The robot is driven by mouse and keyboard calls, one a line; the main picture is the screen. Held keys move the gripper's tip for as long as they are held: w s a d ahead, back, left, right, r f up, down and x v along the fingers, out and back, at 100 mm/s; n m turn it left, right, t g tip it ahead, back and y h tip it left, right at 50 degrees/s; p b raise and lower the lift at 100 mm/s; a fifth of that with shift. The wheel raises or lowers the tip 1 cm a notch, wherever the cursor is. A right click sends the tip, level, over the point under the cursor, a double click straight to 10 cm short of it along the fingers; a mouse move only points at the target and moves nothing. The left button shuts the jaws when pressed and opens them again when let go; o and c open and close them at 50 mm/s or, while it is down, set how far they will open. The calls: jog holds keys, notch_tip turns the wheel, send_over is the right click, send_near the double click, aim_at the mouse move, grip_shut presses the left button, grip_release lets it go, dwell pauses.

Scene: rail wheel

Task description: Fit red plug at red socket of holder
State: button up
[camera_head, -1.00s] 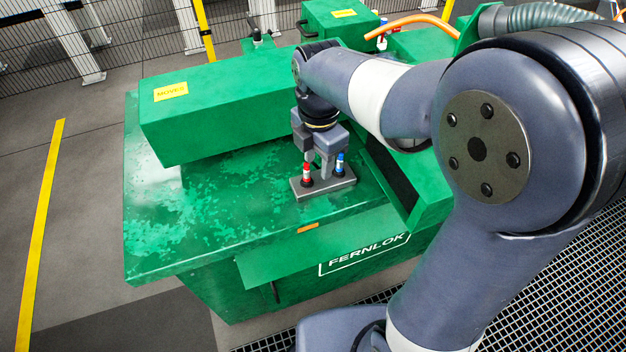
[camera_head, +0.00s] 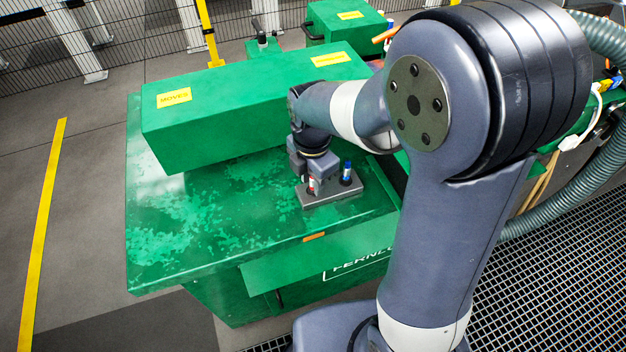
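The holder (camera_head: 335,196) is a small grey plate on the green machine top. A blue plug (camera_head: 346,174) with a white band stands upright at its right end. The red plug (camera_head: 311,186) is at its left end, mostly hidden by my gripper (camera_head: 311,181). Only a small red and white part of it shows beside the fingers. My gripper points down over this end, with its fingers at the red plug. I cannot tell whether they are closed on it, or whether the plug's foot is seated. No red socket can be made out.
A long green box (camera_head: 250,115) with yellow labels stands just behind the holder. An orange mark (camera_head: 314,237) lies near the front edge of the machine top. The worn green surface (camera_head: 200,225) to the left is clear.

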grip_shut()
notch_tip(320, 180, up, 10)
jog(key=shift+r, duration=0.1)
dwell(0.5)
jog(key=shift+c, duration=2)
grip_release()
grip_shut()
